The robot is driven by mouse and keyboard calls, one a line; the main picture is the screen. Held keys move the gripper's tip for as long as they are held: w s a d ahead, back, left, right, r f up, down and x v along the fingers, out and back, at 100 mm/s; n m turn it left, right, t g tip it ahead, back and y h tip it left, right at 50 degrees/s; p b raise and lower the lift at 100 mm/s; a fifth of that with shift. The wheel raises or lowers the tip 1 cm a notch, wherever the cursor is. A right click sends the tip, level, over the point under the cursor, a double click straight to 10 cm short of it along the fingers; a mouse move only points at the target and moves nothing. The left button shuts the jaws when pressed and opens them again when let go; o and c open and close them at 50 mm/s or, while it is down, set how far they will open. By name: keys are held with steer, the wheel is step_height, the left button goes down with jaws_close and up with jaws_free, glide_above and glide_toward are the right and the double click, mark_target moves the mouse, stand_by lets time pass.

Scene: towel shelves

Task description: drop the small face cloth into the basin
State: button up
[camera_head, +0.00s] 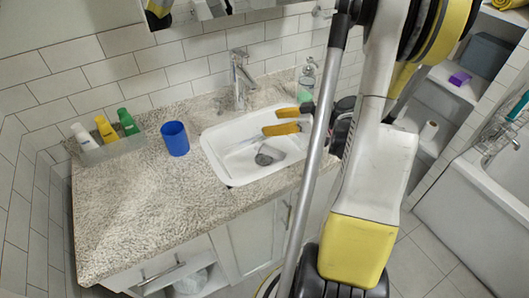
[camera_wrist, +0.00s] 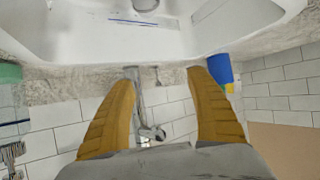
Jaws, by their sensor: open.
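The white basin (camera_head: 213,153) is set into the speckled counter. In the wrist view its wall (camera_wrist: 60,30) fills the top. A pale, flat patch with thin blue stripes (camera_wrist: 132,21) lies inside it and looks like the small face cloth; in the head view it is faint against the white. A grey round drain (camera_wrist: 145,4) shows beyond it, and a dark grey shape (camera_head: 268,156) shows on the basin floor in the head view. My gripper (camera_head: 272,121) is above the basin with its yellow fingers apart. Nothing shows between the fingers (camera_wrist: 163,72).
A chrome faucet (camera_head: 240,80) stands behind the basin, with a soap bottle (camera_head: 307,76) to its right. A blue cup (camera_head: 175,138) and a tray of several bottles (camera_head: 107,147) stand left. The counter's front left is clear. A bathtub (camera_head: 487,185) and shelves are at right.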

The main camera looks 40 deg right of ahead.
steer(key=v, duration=1)
steer(key=shift+w+a, duration=0.1)
steer(key=w+a+r+m+g, duration=0.1)
steer(key=w+a+g, duration=0.1)
steer(key=a, duration=0.7)
steer(key=w+a+r+m+g, duration=0.1)
steer(key=w+a+r+g, duration=0.15)
steer(key=a, duration=0.55)
steer(key=s+a+r+m+h, duration=0.1)
steer(key=s+a+h, duration=0.1)
steer(key=a, duration=0.5)
steer(key=s+a+r+h, duration=0.2)
steer(key=s+a, duration=0.2)
steer(key=a, duration=0.4)
steer(key=shift+s+a+r+m, duration=0.15)
steer(key=shift+s+a+m, duration=0.15)
steer(key=shift+m, duration=0.1)
